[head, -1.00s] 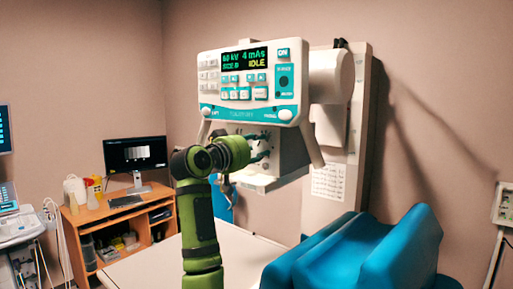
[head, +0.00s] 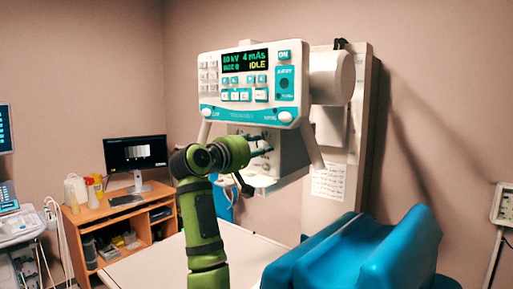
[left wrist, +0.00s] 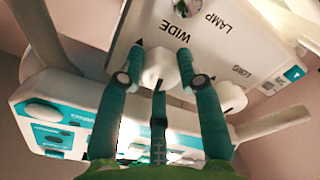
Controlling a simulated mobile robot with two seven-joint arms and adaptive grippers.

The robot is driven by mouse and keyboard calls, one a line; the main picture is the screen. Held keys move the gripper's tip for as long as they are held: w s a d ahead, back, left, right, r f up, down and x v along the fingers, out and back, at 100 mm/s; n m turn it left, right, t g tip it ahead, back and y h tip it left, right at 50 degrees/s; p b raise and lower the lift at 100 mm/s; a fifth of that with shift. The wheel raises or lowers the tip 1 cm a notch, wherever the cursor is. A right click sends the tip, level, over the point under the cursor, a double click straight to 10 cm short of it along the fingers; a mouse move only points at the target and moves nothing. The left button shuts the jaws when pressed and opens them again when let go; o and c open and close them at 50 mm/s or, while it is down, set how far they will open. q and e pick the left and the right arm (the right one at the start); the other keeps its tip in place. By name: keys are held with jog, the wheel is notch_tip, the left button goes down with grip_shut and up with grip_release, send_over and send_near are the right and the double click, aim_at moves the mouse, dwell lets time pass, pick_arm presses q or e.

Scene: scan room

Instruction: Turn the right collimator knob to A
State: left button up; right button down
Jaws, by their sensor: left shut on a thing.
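The collimator box (head: 292,150) hangs under the console, and its front face shows close up in the left wrist view (left wrist: 255,50). That face carries the words WIDE, LAMP and LONG and small dark marks. The right collimator knob (left wrist: 158,68) is white and sits between the fingertips of my left gripper (left wrist: 163,78), which is shut on it. The left wrist view is turned over, so this knob shows on the left there. A second white knob (left wrist: 231,96) is beside the fingers, apart from them.
The console (head: 247,85) with its IDLE display is just above my gripper. A pale handle bar (head: 311,145) stands at the box's right. A blue padded support (head: 365,250) lies at the lower right. A wooden desk (head: 120,215) with a monitor stands at the left.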

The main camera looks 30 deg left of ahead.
pick_arm(q)
jog(key=shift+n, duration=0.5)
jog(key=o, duration=1.1)
jog(key=shift+o, duration=0.2)
jog(key=shift+w, duration=0.1)
jog(key=s, duration=1.2)
jog(key=shift+a+r, duration=0.15)
jog(key=shift+a, duration=0.15)
